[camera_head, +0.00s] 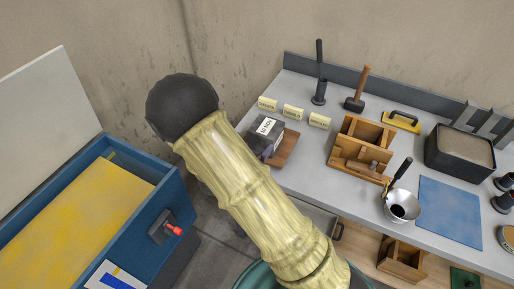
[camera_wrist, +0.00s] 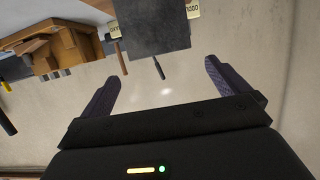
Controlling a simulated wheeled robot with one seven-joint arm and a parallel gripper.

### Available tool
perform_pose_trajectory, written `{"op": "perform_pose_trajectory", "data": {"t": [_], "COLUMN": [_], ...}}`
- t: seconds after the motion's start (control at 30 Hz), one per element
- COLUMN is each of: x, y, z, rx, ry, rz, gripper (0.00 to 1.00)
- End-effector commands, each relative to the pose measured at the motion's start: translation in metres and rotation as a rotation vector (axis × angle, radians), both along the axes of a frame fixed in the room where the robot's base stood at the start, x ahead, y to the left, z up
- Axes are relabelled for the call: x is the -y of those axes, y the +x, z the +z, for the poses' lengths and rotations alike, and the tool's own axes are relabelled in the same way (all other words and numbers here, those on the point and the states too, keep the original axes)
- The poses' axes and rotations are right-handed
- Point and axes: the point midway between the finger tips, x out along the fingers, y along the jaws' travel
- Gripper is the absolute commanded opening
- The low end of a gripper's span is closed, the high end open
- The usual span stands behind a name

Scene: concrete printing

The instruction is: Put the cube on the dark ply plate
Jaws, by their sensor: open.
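The cube (camera_head: 266,136) is dark grey with a white label on top, near the left end of the grey bench. A brown ply plate (camera_head: 286,149) shows at its right side; I cannot tell whether the cube rests on it or stands beside it. In the wrist view a dark grey square face, apparently the cube (camera_wrist: 150,33), lies beyond and between the fingertips. My gripper (camera_wrist: 158,72) is open and empty, its two dark fingers apart.
Several yellow cards (camera_head: 292,112) stand behind the cube. A wooden mould (camera_head: 358,150), a mallet (camera_head: 358,90), a steel bowl (camera_head: 401,206) and a blue mat (camera_head: 450,208) occupy the bench (camera_head: 315,178). A blue open box (camera_head: 150,215) stands at the left.

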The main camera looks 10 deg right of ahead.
Motion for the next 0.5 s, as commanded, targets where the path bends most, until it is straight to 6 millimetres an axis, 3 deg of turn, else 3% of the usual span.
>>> {"op": "perform_pose_trajectory", "data": {"t": [0.27, 0.37, 0.5], "x": [0.007, 0.008, 0.014], "y": [0.003, -0.007, -0.037], "z": [0.007, 0.015, 0.032], "rx": [-0.191, -0.307, -0.472], "ry": [0.218, 0.315, 0.398], "rz": [0.125, 0.219, 0.35], "gripper": [1.0, 1.0, 1.0]}}
